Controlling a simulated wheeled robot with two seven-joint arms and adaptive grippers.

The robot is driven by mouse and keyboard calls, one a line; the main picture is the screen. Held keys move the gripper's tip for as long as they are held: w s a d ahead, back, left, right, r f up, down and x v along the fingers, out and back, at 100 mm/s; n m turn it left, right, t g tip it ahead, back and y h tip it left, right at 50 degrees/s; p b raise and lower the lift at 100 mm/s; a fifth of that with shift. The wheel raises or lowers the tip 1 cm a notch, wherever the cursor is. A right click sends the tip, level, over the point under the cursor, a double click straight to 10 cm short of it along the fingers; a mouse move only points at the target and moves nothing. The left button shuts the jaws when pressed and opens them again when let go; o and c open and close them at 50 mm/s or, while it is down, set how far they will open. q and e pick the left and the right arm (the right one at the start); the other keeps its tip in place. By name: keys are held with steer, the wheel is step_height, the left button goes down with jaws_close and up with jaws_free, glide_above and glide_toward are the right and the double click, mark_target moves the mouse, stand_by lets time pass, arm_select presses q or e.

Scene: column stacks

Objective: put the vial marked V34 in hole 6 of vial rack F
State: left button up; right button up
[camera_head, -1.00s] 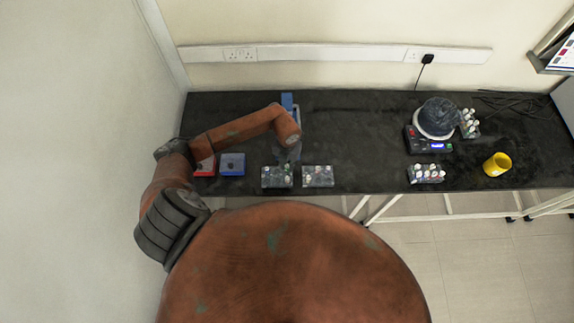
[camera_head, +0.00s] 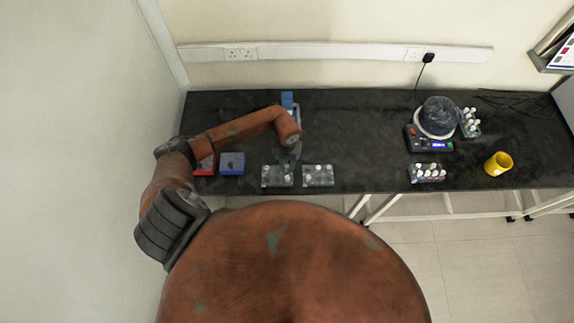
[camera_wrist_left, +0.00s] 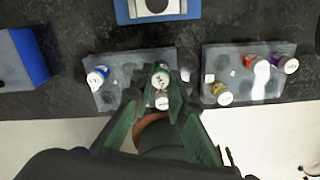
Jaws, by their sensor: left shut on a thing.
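My left gripper (camera_wrist_left: 160,90) is shut on a vial, just over the left of two grey racks. Between and by its green fingers show a green-banded vial (camera_wrist_left: 160,75) and a white-capped vial (camera_wrist_left: 161,99); I cannot tell for sure which is gripped, nor read V34. The left rack (camera_wrist_left: 108,98) also holds a blue-banded vial (camera_wrist_left: 97,77) at its left. The right rack (camera_wrist_left: 240,78) holds vials with red, yellow and purplish bands. In the head view the left gripper (camera_head: 287,154) is above the left rack (camera_head: 270,182), beside the right rack (camera_head: 318,182). Rack letters are not readable.
A blue box (camera_head: 232,163) and a red box (camera_head: 204,166) stand left of the racks. A blue device (camera_head: 287,100) is behind the gripper. At the right are a scale-like device (camera_head: 430,146), more vial racks and a yellow mug (camera_head: 497,164). The middle bench is clear.

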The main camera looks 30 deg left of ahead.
arm_select(q)
steer(key=shift+f+b, duration=0.3)
steer(key=shift+f, duration=0.3)
steer(key=o, duration=0.7)
steer(key=shift+o, duration=1)
steer(key=shift+o, duration=0.2)
steer(key=o, duration=0.3)
